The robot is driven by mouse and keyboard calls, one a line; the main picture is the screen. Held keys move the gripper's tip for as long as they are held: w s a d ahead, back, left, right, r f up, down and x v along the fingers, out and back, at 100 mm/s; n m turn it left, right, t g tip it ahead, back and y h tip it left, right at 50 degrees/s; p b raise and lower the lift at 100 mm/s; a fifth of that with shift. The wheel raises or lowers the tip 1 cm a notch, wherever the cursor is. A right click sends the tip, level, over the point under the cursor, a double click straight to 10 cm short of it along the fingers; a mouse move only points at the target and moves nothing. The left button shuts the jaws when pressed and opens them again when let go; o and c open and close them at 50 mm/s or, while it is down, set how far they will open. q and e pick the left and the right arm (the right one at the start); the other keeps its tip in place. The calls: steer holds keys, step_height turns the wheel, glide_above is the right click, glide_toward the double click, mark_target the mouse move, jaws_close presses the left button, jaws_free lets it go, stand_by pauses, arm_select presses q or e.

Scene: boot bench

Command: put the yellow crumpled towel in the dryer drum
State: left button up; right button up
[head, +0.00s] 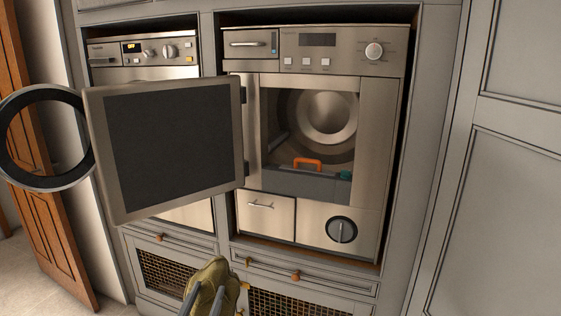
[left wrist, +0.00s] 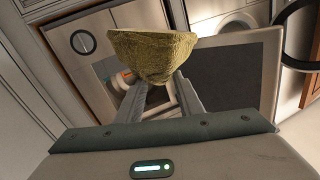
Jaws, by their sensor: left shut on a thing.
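The yellow crumpled towel (head: 209,284) is at the bottom of the head view, olive-yellow and bunched up. My left gripper (head: 204,299) is shut on it and holds it up in front of the lower cabinet doors. In the left wrist view the towel (left wrist: 153,54) sits between the fingertips of my left gripper (left wrist: 160,88). The dryer (head: 378,140) stands in the right bay with its door (head: 166,145) swung open to the left. Its drum (head: 327,115) shows through the opening, above and right of the towel. My right gripper is not in view.
An orange handle-like thing (head: 307,163) and a small teal thing (head: 345,175) are low in the dryer opening. A second machine (head: 145,50) stands left, partly behind the open door. A round ring door (head: 45,138) juts out at far left.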

arm_select(q)
steer(key=w+d+r+h+p, duration=0.1)
steer(key=w+d+r, duration=0.4)
steer(key=w, duration=0.5)
steer(key=w+d+r+h+p, duration=0.2)
steer(key=w+d+r, duration=0.3)
steer(key=w+r, duration=0.5)
steer(key=w+d+r+h+p, duration=0.1)
steer(key=w+d+r, duration=0.4)
steer(key=w, duration=0.5)
step_height(320, 180, up, 2)
steer(key=shift+r+n+g+h, duration=0.2)
steer(key=shift+n+g+h, duration=0.2)
steer(key=shift+h, duration=0.1)
steer(key=shift+w, duration=0.1)
